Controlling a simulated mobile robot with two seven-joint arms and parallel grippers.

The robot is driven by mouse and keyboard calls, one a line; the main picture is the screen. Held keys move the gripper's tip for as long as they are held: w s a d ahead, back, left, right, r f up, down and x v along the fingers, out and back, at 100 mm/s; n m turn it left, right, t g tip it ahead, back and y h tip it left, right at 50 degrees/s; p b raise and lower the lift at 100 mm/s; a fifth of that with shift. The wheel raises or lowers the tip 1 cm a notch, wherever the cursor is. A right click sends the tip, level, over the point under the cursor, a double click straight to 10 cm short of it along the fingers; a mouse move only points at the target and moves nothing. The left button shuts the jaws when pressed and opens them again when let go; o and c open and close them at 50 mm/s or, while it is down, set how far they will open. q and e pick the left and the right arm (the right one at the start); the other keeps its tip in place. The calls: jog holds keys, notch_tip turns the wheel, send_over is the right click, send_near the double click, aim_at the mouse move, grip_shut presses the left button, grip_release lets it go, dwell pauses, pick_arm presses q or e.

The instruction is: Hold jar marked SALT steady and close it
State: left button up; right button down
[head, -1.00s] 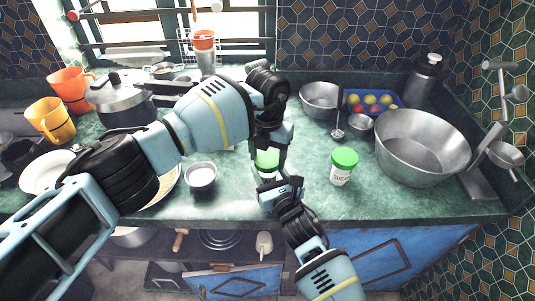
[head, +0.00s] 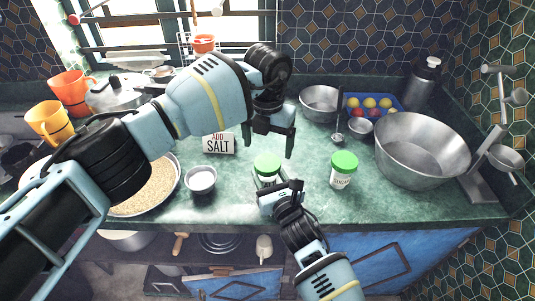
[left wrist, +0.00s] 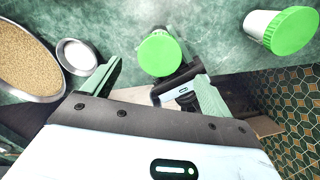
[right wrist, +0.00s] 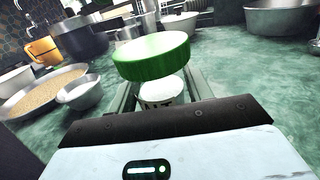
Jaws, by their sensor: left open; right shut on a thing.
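The jar (right wrist: 160,95) stands on the counter in front of me with its green lid (head: 267,161) over its mouth. My right gripper (head: 280,190) is shut on the jar's body from the front. My left gripper (head: 270,148) is open and empty above the lid, its fingers pointing down, apart from it. The left wrist view shows the lid (left wrist: 160,54) beyond the open fingers.
A second green-lidded jar (head: 342,172), apparently marked SUGAR, stands to the right. A small white-filled bowl (head: 201,181), a pan of grain (head: 154,188) and an ADD SALT sign (head: 218,144) are left. A large metal bowl (head: 420,150) stands right.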

aim_at(271, 181)
pick_arm(q)
notch_tip(271, 181, up, 6)
jog(key=shift+r, duration=0.25)
pick_arm(e)
jog(key=c, duration=0.6)
grip_release()
jog(key=shift+o, duration=0.2)
jog(key=shift+s+d, duration=0.25)
jog(key=shift+s, duration=0.3)
jog(key=v, duration=0.6)
jog(key=shift+s+d, duration=0.1)
jog(key=shift+s, duration=0.2)
pick_arm(q)
jog(key=shift+r, duration=0.3)
